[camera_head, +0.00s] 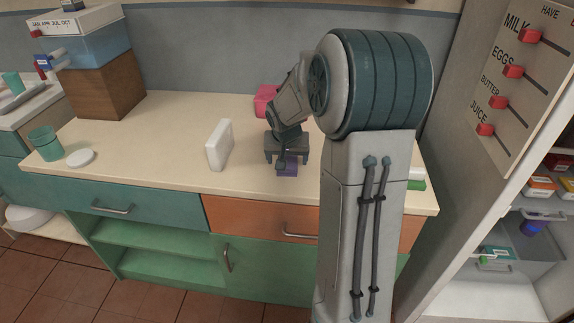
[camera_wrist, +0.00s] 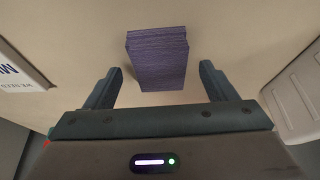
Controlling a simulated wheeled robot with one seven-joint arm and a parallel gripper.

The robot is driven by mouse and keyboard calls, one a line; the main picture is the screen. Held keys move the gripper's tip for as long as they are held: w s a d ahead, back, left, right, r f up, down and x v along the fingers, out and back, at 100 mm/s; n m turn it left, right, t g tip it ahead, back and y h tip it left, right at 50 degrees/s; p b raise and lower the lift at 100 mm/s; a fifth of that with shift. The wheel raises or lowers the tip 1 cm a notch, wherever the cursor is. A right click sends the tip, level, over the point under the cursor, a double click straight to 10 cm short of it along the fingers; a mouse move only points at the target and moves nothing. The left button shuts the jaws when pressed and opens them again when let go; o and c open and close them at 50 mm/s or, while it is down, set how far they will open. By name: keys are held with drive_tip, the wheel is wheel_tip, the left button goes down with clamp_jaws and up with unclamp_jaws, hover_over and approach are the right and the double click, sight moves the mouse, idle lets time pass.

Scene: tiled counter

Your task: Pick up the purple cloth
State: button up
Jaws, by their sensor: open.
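The purple cloth (camera_wrist: 157,60) looks like a folded block with fine ridges. It lies on the counter, and in the wrist view its near end reaches between my two fingers. In the head view only a small purple part of it (camera_head: 290,170) shows below my gripper, near the counter's front edge. My gripper (camera_wrist: 160,85) is open and empty, with one finger on each side of the cloth and a gap on both sides. In the head view my gripper (camera_head: 287,160) points down over the cloth and hides much of it.
A white upright block (camera_head: 219,146) stands left of my gripper. A pink object (camera_head: 264,100) is behind it. A teal cup (camera_head: 45,143) and a white round lid (camera_head: 81,158) are at the far left. A green-and-white item (camera_head: 416,180) lies right of my arm. Counter (camera_head: 150,125) between is clear.

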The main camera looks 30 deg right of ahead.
drive_tip(key=shift+w+d+f, duration=0.15)
drive_tip(key=shift+w+f, duration=0.1)
drive_tip(key=shift+f, duration=0.4)
drive_tip(key=c, duration=1.1)
drive_tip(key=shift+o, duration=0.2)
drive_tip(key=shift+r, duration=0.15)
wheel_tip(320, 180, up, 4)
drive_tip(key=shift+r+p, duration=0.2)
drive_tip(key=shift+p, duration=0.1)
drive_tip(key=s+d+r+p, duration=0.1)
drive_tip(key=s+d+r, duration=0.5)
drive_tip(key=d, duration=0.3)
drive_tip(key=shift+s+d+r, duration=0.2)
drive_tip(key=shift+s+d, duration=0.1)
drive_tip(key=o, duration=0.4)
drive_tip(key=c, duration=0.3)
